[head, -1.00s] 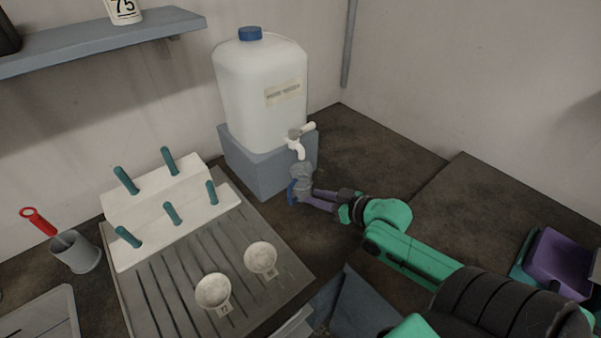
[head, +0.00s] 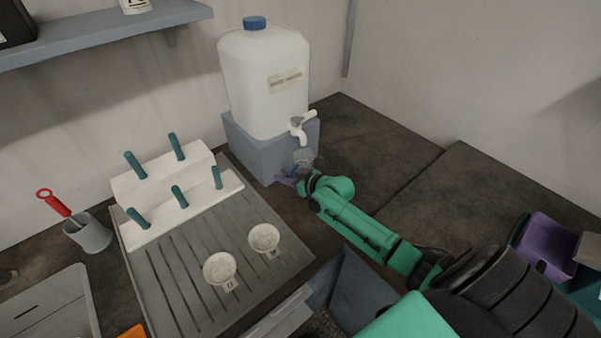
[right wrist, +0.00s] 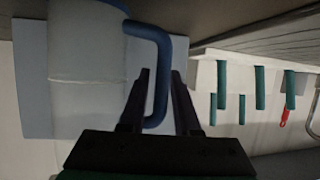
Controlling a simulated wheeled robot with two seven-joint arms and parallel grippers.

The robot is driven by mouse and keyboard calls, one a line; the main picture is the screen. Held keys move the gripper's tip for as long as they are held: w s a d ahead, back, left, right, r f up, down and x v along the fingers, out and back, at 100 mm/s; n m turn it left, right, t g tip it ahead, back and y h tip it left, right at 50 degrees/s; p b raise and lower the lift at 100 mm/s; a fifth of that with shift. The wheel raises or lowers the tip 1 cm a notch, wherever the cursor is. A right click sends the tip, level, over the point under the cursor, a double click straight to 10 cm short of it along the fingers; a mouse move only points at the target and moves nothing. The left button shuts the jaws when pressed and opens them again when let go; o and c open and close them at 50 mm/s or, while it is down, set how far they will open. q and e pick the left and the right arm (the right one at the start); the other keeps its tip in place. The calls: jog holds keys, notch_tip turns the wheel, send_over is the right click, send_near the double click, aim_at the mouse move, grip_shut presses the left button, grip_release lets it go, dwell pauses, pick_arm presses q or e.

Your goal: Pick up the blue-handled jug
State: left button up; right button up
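The blue-handled jug (head: 304,156) is a small clear vessel below the white tap, partly hidden by my right gripper (head: 287,179). In the right wrist view the jug's pale body (right wrist: 90,45) is at the upper left, and its blue handle (right wrist: 161,75) bends down from it. My right gripper (right wrist: 160,78) is open, with one finger on each side of the handle's long bar. Gaps show between the bar and the fingers. My left gripper is not in view.
A large white container (head: 264,85) with a blue cap and tap (head: 298,130) stands on a grey block (head: 265,158) behind the jug. A ribbed board (head: 190,262) with two white dishes and a teal-pegged rack (head: 165,190) lies left. The counter (head: 400,140) at right is clear.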

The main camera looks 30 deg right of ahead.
jog(key=shift+s, duration=0.1)
grip_shut()
jog(key=shift+r, duration=0.1)
jog(key=shift+r, duration=0.1)
dwell(1.1)
